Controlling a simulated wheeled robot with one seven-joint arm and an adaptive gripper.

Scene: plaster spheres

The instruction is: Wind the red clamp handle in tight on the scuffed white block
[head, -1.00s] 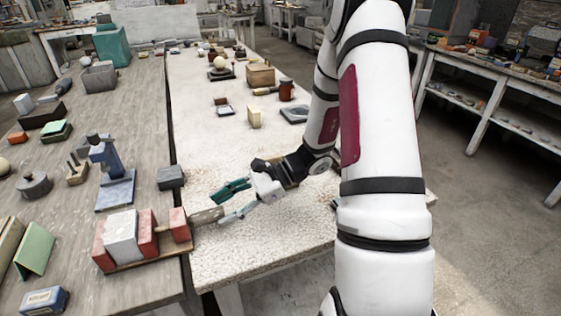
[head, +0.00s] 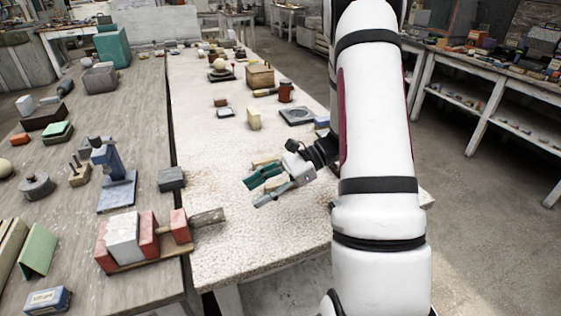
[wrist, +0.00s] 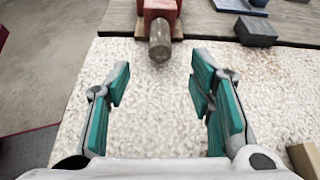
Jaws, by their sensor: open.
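The clamp (head: 148,256) lies on the grey table on a wooden base, with red jaw blocks. The scuffed white block (head: 123,237) sits between two red jaws, seemingly touching both; any fine gap is too small to see. The clamp's handle (head: 208,217) is a worn brownish-grey bar pointing right from the separate red end block (head: 180,225). Its round end (wrist: 160,44) shows in the wrist view, ahead of my gripper. My gripper (head: 258,190) is open and empty over the pale table, with green-padded fingers apart. The handle lies beyond the fingertips (wrist: 158,85), roughly centred between them.
A dark grey block (head: 171,178) sits near the grey table's edge. A blue stand (head: 115,188) is behind the clamp. The pale tabletop around the handle is clear.

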